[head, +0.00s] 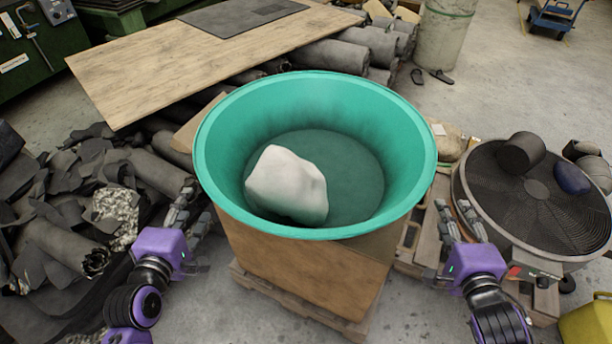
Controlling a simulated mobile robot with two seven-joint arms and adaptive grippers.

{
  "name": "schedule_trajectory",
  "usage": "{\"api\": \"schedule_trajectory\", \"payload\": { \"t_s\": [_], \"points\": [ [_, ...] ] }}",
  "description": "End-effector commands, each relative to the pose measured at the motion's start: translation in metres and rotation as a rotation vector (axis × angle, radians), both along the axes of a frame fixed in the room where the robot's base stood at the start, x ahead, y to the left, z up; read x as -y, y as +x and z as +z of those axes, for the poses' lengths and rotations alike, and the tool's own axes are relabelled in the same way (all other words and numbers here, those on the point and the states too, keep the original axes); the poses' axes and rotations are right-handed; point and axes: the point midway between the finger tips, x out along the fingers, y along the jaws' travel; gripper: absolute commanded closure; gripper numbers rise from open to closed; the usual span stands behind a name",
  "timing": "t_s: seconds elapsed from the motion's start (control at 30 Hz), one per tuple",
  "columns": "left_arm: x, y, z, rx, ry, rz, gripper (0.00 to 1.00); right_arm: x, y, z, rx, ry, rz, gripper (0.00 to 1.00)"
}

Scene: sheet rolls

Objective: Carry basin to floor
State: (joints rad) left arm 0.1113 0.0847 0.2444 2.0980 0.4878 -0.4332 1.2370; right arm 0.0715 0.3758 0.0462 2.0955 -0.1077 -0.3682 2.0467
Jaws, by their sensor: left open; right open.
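A large teal basin (222,172) sits on a brown box in the middle of the head view. A white, rock-like lump (287,186) lies inside it, left of the middle of its bottom. My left gripper (190,205) is open and empty, just left of the basin and a little apart from it in the picture. My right gripper (456,222) is open and empty, to the right of the basin. The concrete floor (205,310) shows around the box.
The box (300,275) stands on a wooden pallet (300,312). Scrap sheets and rolls (60,240) crowd the left. A wooden board (190,65) lies behind. A round fan-like grille (530,205) stands at right, with a yellow object (588,325) below. Free floor shows at front left.

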Motion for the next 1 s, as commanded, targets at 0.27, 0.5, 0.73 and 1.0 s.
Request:
{"api": "schedule_trajectory", "payload": {
  "t_s": [0.27,0.5,0.73,1.0],
  "points": [
    [0.000,0.019,-0.005,0.000,0.004,-0.002,0.53,0.000,0.019,-0.005,0.000,-0.003,0.002,0.53],
    [0.000,0.064,-0.016,0.001,0.003,-0.002,0.53,-0.001,0.064,-0.016,0.000,-0.004,0.002,0.53],
    [0.000,0.108,-0.027,0.000,0.005,-0.002,0.53,0.000,0.108,-0.027,-0.001,-0.004,0.001,0.53],
    [0.007,0.136,-0.036,-0.001,0.002,-0.001,0.53,-0.006,0.136,-0.036,-0.002,-0.002,0.001,0.53]
  ]
}}
